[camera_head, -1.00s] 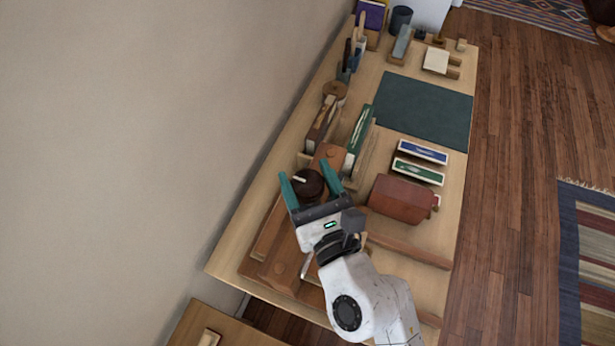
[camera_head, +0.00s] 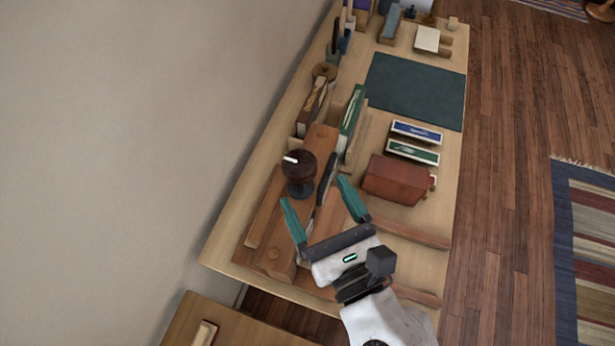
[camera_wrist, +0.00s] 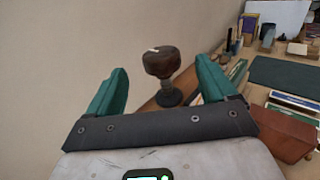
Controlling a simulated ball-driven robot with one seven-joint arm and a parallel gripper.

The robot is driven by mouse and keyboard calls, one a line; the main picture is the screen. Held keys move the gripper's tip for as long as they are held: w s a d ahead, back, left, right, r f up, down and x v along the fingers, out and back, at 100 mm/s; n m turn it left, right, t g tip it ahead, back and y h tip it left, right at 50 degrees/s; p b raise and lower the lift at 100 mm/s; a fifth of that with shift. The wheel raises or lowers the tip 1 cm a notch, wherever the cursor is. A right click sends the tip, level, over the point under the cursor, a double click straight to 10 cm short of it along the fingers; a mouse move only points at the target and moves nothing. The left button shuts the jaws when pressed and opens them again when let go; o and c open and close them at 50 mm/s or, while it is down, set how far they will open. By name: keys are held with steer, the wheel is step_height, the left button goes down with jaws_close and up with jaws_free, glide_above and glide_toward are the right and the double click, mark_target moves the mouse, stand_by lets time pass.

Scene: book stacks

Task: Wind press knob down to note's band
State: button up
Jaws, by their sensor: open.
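The press knob (camera_head: 299,166) is dark brown and round with a white mark on top. It stands upright on a short dark stem above the wooden press (camera_head: 283,225). My gripper (camera_head: 318,190) is open and empty, with teal fingers spread apart. It is on the near side of the knob and apart from it. In the wrist view the knob (camera_wrist: 161,62) shows beyond and between the fingertips (camera_wrist: 162,66). I cannot make out a note or its band.
A red-brown box (camera_head: 396,180) stands right of the press, with blue and green boxes (camera_head: 415,142) behind it. A green book (camera_head: 352,110) stands upright behind the press. The dark green mat (camera_head: 415,90) is clear. The wall is close on the left.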

steer(key=v, duration=0.3)
steer(key=shift+b, duration=0.35)
steer(key=shift+r, duration=0.15)
